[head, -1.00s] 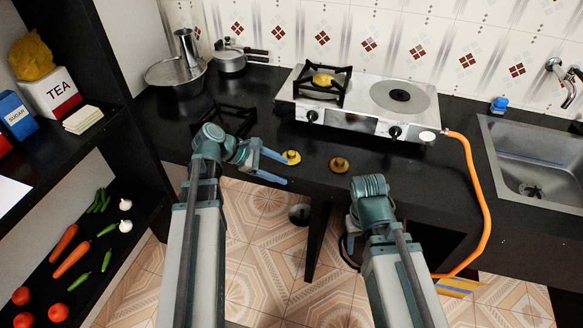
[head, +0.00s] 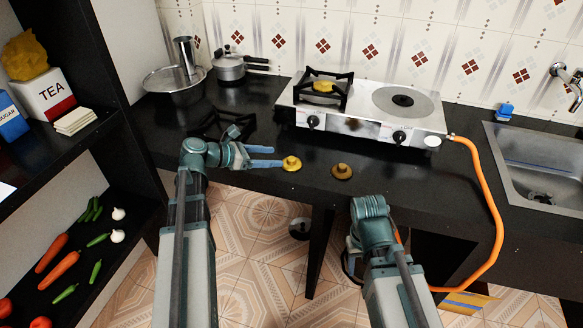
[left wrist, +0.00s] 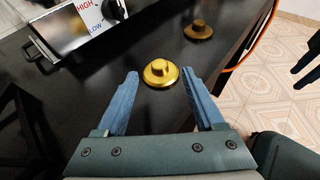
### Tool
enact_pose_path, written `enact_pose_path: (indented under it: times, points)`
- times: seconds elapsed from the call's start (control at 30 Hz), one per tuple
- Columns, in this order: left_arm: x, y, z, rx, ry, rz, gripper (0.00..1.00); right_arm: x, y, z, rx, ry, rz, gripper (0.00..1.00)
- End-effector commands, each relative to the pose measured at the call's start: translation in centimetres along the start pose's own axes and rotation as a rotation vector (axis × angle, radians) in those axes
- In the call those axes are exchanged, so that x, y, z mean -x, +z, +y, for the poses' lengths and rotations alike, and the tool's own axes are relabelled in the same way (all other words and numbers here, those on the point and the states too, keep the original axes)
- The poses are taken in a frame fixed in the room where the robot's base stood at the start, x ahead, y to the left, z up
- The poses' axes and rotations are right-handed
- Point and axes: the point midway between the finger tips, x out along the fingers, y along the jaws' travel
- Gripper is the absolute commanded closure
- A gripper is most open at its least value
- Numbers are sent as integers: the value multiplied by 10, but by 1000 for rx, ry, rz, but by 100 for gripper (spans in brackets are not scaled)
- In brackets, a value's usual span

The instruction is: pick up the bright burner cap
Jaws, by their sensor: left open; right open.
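The bright burner cap (head: 291,163) is a shiny gold disc with a raised knob, lying on the black counter near its front edge. It also shows in the left wrist view (left wrist: 161,72), between and just ahead of the fingertips. My left gripper (head: 277,157) is open, and its fingers point right toward the cap; in the left wrist view the open jaws (left wrist: 161,80) are empty. A duller brown cap (head: 341,171) lies to the right on the counter and also shows in the left wrist view (left wrist: 198,31). My right arm is low at right; its fingers are hidden.
The steel stove (head: 362,110) stands behind the caps, with a pan support (head: 313,99) over its left burner. A loose black pan support (head: 222,121) lies behind my left arm. An orange hose (head: 481,190) hangs at right, beside the sink (head: 540,165).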

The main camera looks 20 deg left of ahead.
Motion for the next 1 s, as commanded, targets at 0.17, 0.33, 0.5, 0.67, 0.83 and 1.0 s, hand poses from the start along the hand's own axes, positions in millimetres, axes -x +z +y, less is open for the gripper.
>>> enact_pose_path:
  times: [0.17, 0.33, 0.5, 0.67, 0.83, 1.0]
  points:
    - [-13, 0, 0, 0, 0, 0, 30, -5, 0, -1, 0, 0, 0, 50]
    - [-14, 0, 0, 0, 0, 0, 30, -6, 0, -1, 0, 0, 0, 50]
    - [-27, -5, 1, 0, -2, 0, 30, -15, -1, -1, 0, 0, 0, 50]
    - [-50, -12, 2, -2, -3, 0, 30, -30, -2, -3, 0, 0, 0, 50]
    - [-66, -8, 2, 0, -2, 0, 30, -32, -2, -3, 0, 0, 0, 50]
    - [-66, -7, 2, 0, -1, 0, 30, -31, -2, -3, 0, 0, 0, 50]
